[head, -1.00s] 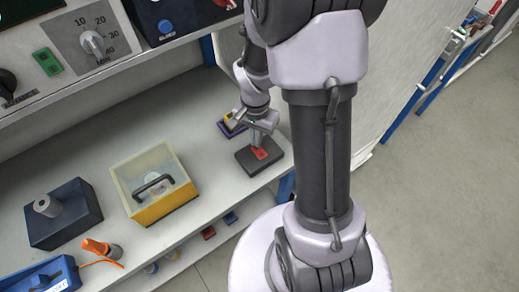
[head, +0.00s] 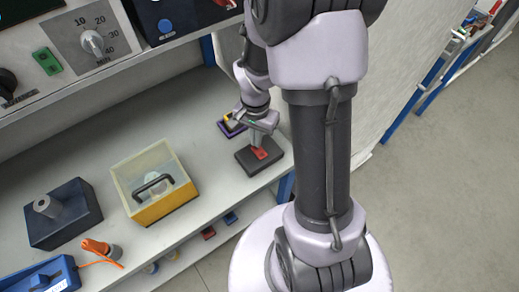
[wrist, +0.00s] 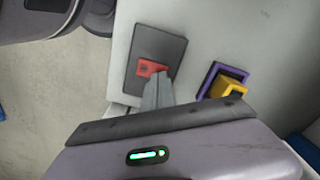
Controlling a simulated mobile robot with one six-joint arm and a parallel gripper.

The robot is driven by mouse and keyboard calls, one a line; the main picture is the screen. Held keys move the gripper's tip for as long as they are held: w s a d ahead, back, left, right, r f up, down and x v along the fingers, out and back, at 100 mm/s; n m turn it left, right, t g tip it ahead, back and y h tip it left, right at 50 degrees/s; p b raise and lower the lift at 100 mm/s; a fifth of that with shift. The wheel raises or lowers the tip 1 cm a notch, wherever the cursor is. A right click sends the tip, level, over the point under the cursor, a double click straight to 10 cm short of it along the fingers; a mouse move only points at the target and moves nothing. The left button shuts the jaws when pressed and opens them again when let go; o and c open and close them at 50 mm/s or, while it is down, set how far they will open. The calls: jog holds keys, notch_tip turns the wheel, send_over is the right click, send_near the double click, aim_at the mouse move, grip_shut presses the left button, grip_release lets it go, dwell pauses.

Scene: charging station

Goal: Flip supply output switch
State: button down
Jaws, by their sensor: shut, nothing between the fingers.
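The switch is a red rocker (head: 261,154) on a dark grey box (head: 246,165) at the right end of the white bench. In the wrist view the red rocker (wrist: 149,68) sits on the dark plate (wrist: 165,48). My gripper (head: 257,147) points down at the rocker. In the wrist view the shut fingertips (wrist: 158,78) are at the rocker's lower right edge and cover part of it. They look to be touching or very close to it; I cannot tell which. Nothing is held.
A purple and yellow block (wrist: 226,82) lies beside the switch box. A yellow box with clear lid and black handle (head: 165,206), a dark blue block with a grey cylinder (head: 80,220) and an orange tool (head: 97,248) stand left. A control panel (head: 80,45) overhangs the bench's back.

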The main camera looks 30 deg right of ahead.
jog(key=shift+f+b, duration=0.8)
jog(key=shift+f, duration=0.1)
jog(key=shift+r, duration=0.1)
notch_tip(320, 180, up, 7)
jog(key=p, duration=0.5)
jog(key=shift+p, duration=0.35)
jog(key=s+a+r+n+t, duration=0.25)
jog(key=a+r, duration=0.35)
jog(key=r, duration=0.6)
jog(key=s+a+r+n+t+y+b, duration=0.1)
jog(key=s+a+r+n+t+y, duration=0.1)
jog(key=s+a+r, duration=0.6)
jog(key=r+n+t, duration=0.1)
jog(key=n, duration=0.1)
jog(key=shift+s+a+n, duration=0.25)
jog(key=shift+s+n, duration=0.1)
jog(key=shift+s, duration=0.05)
